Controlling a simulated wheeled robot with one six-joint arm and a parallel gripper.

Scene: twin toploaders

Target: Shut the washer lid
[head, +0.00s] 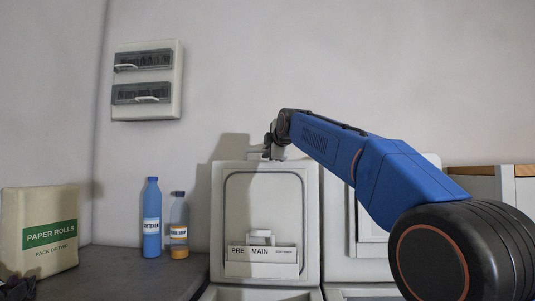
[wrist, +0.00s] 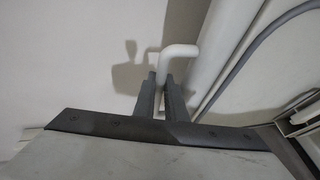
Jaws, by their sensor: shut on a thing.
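The washer lid (head: 308,200) stands raised and upright in the head view, its inner face towards me. Its inner side carries a white drawer-like tray (head: 238,268) marked PRE and MAIN. My gripper (head: 271,153) is at the lid's top edge. In the wrist view, my gripper's two grey fingers (wrist: 161,90) are shut on a white bent handle (wrist: 183,50). The handle's lower part is hidden between the fingers. The washer's opening shows only at the bottom edge of the head view.
A second machine with a raised lid (head: 372,235) stands to the right, partly hidden by my arm. On the left counter (head: 130,275) stand a blue bottle (head: 151,210), a smaller bottle (head: 179,215) and a paper rolls pack (head: 40,215). A switch box (head: 147,80) hangs on the wall.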

